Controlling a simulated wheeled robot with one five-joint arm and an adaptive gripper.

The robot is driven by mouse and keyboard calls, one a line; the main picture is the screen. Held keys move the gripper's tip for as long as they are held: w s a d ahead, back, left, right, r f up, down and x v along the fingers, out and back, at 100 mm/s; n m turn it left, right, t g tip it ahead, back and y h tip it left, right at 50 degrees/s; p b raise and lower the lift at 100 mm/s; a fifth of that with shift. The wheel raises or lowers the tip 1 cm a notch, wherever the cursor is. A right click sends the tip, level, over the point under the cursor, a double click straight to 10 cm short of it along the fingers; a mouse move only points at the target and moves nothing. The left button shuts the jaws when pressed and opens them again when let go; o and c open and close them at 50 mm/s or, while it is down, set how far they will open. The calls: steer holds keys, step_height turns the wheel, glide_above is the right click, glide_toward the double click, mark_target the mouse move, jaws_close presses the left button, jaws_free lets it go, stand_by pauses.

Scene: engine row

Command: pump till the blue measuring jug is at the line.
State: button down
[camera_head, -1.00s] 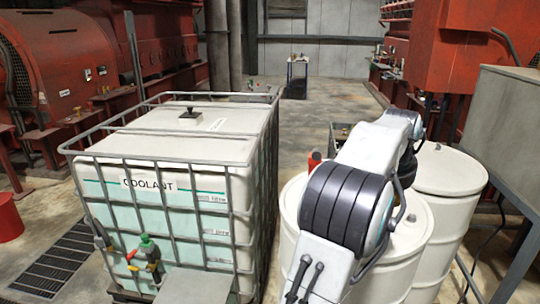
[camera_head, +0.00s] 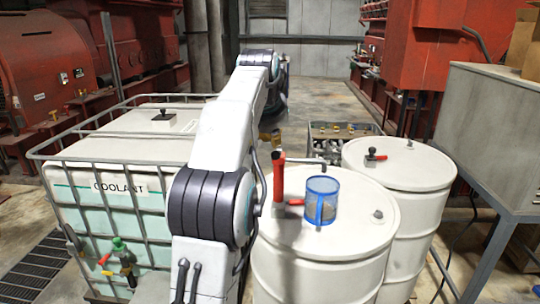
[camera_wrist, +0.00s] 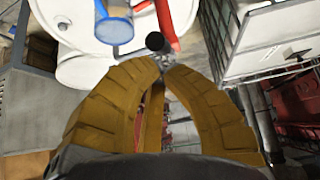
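The blue measuring jug (camera_head: 322,201) stands upright on the near white drum (camera_head: 345,243). A greyish content shows low in it; I cannot make out its line. The red hand pump (camera_head: 279,180) rises from the drum left of the jug, its grey spout (camera_head: 306,160) reaching right above the jug. In the wrist view the jug (camera_wrist: 114,27) is at the upper left, beside the red pump (camera_wrist: 166,18). My gripper (camera_wrist: 162,66) has its brown fingertips drawn together, just short of a black knob (camera_wrist: 155,42). Nothing is visibly held. The gripper (camera_head: 269,137) is partly hidden behind my arm in the head view.
The caged coolant tank (camera_head: 120,187) stands left of the drum. A second white drum (camera_head: 405,190) stands at the right, with a crate (camera_head: 340,129) behind. A grey cabinet (camera_head: 500,125) bounds the far right. The aisle floor (camera_head: 320,95) beyond is open.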

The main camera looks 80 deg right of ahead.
mark_target(275, 152)
steer(key=shift+f, duration=0.1)
stand_by(0.3)
steer(key=shift+x, duration=3.45)
steer(key=shift+a, duration=0.1)
steer(key=shift+f, duration=0.1)
step_height(275, 152, down, 4)
steer(key=b, duration=0.3)
steer(key=shift+f+b, duration=0.15)
steer(key=shift+b, duration=0.15)
